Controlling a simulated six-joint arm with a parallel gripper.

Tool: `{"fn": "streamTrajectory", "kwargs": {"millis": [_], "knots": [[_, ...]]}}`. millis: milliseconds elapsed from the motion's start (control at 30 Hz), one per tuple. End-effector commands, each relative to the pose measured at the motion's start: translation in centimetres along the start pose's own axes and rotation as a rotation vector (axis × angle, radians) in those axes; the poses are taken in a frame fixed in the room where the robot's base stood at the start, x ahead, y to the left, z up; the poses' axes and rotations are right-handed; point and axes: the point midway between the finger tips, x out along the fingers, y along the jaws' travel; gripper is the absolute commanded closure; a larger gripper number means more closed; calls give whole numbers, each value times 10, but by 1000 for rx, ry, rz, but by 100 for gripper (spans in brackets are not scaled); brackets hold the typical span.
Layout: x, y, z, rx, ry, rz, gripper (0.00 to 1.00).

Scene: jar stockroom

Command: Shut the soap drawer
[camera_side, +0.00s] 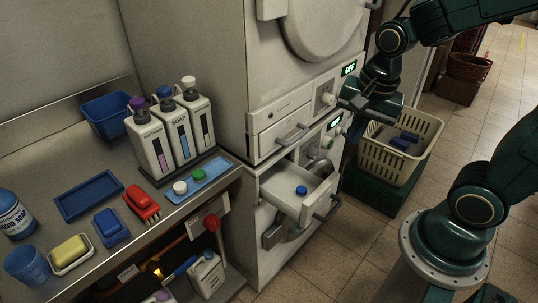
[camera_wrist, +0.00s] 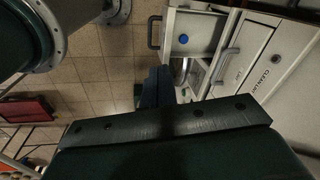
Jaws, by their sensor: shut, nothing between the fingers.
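An open white drawer (camera_side: 318,196) juts from the lower part of the right-hand machine, with a blue-capped item (camera_side: 301,190) inside. No label is readable on it. Its dark handle (camera_side: 327,209) is at the front. The wrist view shows the same drawer (camera_wrist: 200,22) at the top, with its handle (camera_wrist: 153,32) on the left. My gripper (camera_side: 345,101) is shut and empty, above and to the right of the drawer, apart from it. In the wrist view its dark fingers (camera_wrist: 157,72) point toward the drawer's handle end.
A closed drawer (camera_side: 280,133) with a grey handle sits above the open one. A cream basket (camera_side: 415,133) on a green crate (camera_side: 382,192) stands to the right. The left counter (camera_side: 45,165) holds soap dispensers (camera_side: 150,145), trays, a brush and a sponge. Floor before the open drawer is clear.

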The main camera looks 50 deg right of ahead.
Motion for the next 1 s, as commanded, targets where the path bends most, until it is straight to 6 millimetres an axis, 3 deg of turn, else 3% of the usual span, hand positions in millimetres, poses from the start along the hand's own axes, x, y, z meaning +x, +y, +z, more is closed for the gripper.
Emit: {"fn": "streamTrajectory", "kwargs": {"millis": [533,1000], "knots": [[83,2,-13,823,23,226,100],[155,24,-16,1505,184,405,100]]}}
